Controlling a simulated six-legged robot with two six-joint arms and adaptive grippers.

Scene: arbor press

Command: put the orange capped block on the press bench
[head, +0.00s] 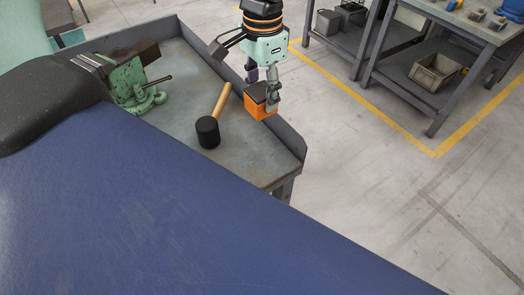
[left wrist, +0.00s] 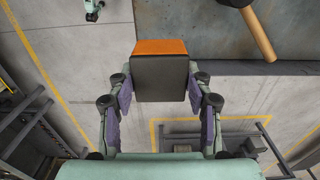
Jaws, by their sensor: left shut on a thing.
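The orange block (head: 260,107) with a dark cap is held in my left gripper (head: 271,92), which is shut on it. In the head view it shows against the right rim of a grey bench (head: 240,150). In the left wrist view the dark cap of the block (left wrist: 162,78) faces the camera, between the two fingers of the left gripper (left wrist: 162,100). I cannot tell whether this grey bench is the press bench; no press is clearly visible.
A green vise (head: 130,85) stands at the left of the bench. A black-headed mallet (head: 209,131) with a wooden handle lies mid-bench, near the block. Bare bench top shows in front of the mallet. Another workbench (head: 455,22) with a grey bin (head: 434,72) below is at upper right.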

